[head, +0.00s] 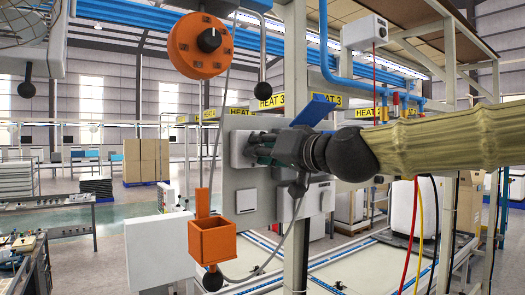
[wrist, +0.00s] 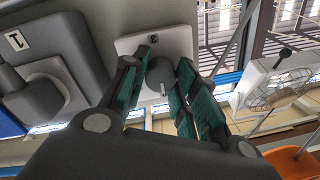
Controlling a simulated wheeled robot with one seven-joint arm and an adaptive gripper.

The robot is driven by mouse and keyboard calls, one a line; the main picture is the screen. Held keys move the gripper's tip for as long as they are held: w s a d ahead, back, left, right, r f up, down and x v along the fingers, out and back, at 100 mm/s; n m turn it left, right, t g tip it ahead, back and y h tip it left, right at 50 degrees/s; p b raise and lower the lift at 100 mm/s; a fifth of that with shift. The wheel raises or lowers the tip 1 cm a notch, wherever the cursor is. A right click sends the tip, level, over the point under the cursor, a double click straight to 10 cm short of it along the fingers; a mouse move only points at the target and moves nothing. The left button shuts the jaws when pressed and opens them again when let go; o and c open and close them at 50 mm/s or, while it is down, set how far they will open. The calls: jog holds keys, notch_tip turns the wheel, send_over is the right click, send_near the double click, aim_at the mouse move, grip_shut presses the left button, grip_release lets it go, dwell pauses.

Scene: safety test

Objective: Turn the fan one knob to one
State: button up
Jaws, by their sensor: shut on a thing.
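A dark grey knob (wrist: 157,80) on a pale square plate (wrist: 183,40) is between the green-padded fingers of my gripper (wrist: 164,72) in the wrist view. My gripper is shut on this knob. In the head view my gripper (head: 262,146) reaches in from the right to a pale plate (head: 238,150) on the grey panel. My fingers hide most of the knob there, and its setting cannot be told.
HEAT labels (head: 324,101) and a blue lever (head: 315,108) are close above my gripper. In the wrist view a larger knob (wrist: 38,95) by a "1" label stands left, a fan (wrist: 282,85) right.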

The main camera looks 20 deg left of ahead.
jog(key=shift+f, duration=0.1)
jog(key=shift+f+m+t+b, duration=0.1)
jog(key=shift+m+t+b, duration=0.4)
jog(key=shift+m+b, duration=4.75)
jog(key=shift+m+p, duration=0.7)
jog(key=shift+m, duration=0.25)
jog(key=o, duration=1)
jog(key=shift+o, duration=0.2)
jog(key=shift+s+d, duration=0.1)
